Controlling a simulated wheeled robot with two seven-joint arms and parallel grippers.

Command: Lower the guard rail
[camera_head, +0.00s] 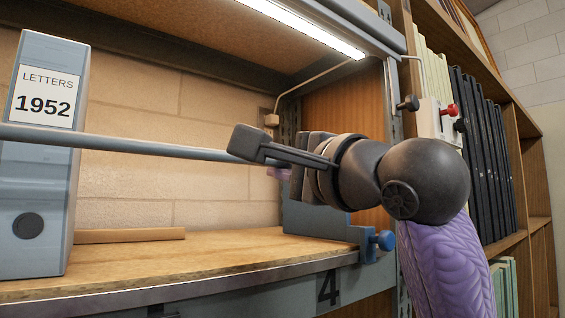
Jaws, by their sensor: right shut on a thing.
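The guard rail (150,147) is a thin grey-blue bar. It runs from the left edge across the front of the shelf bay, above the shelf board and in front of the letters box. My right gripper (250,146) comes in from the right and is shut on the rail near its right end. A dark finger covers part of the rail there, and the gripper body hides the rail's right end. A blue bracket (318,222) with a blue knob (382,240) sits lower, at the shelf's right front corner. My left gripper is not in view.
A grey box file (38,225) labelled "LETTERS 1952" stands on the wooden shelf board (240,246) at left. A wooden strip (130,236) lies behind. A lit lamp (305,28) hangs above. Dark binders (480,150) fill the shelving at right. The middle of the board is clear.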

